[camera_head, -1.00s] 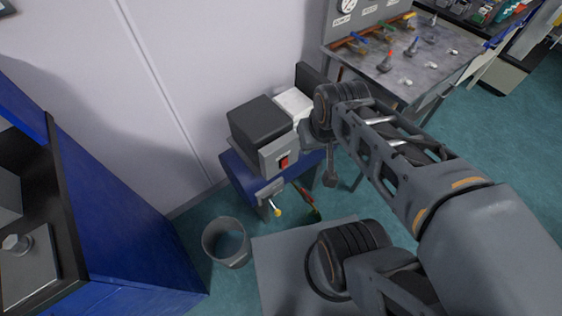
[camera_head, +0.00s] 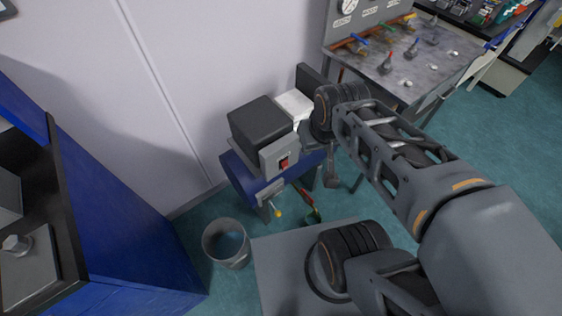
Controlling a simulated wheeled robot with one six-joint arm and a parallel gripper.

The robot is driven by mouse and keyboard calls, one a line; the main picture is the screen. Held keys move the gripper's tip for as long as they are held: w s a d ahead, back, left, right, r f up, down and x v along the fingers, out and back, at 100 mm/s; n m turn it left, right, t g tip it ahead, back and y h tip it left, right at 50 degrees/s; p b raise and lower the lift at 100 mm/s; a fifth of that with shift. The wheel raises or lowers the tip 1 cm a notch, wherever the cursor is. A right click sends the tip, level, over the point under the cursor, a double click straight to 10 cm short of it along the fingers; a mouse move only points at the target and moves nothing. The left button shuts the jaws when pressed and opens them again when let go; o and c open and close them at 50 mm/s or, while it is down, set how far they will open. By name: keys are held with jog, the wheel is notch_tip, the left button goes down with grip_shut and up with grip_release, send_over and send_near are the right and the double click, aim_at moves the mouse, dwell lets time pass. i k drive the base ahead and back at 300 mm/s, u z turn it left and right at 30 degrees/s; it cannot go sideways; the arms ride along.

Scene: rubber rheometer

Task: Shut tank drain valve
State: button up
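The blue tank (camera_head: 243,180) lies low against the wall under a dark grey box-shaped unit (camera_head: 260,124) with a red switch. A small valve with a yellow tip (camera_head: 278,212) sticks out at the tank's lower front. I take it for the drain valve. Whether it is open or shut is too small to tell. My gripper (camera_head: 331,176) seems to hang below my wrist, just right of the tank and apart from the yellow tip. My arm hides most of it, and its fingers cannot be made out.
A grey bucket (camera_head: 227,245) stands on the floor below and left of the valve. A blue cabinet (camera_head: 120,225) stands at left. A workbench with valves (camera_head: 400,75) is at upper right. Green floor is clear at right.

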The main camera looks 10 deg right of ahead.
aim_at(307, 197)
jog(key=k, duration=1)
jog(key=z, duration=1.05)
jog(key=i, duration=1.1)
jog(key=u, duration=2.15)
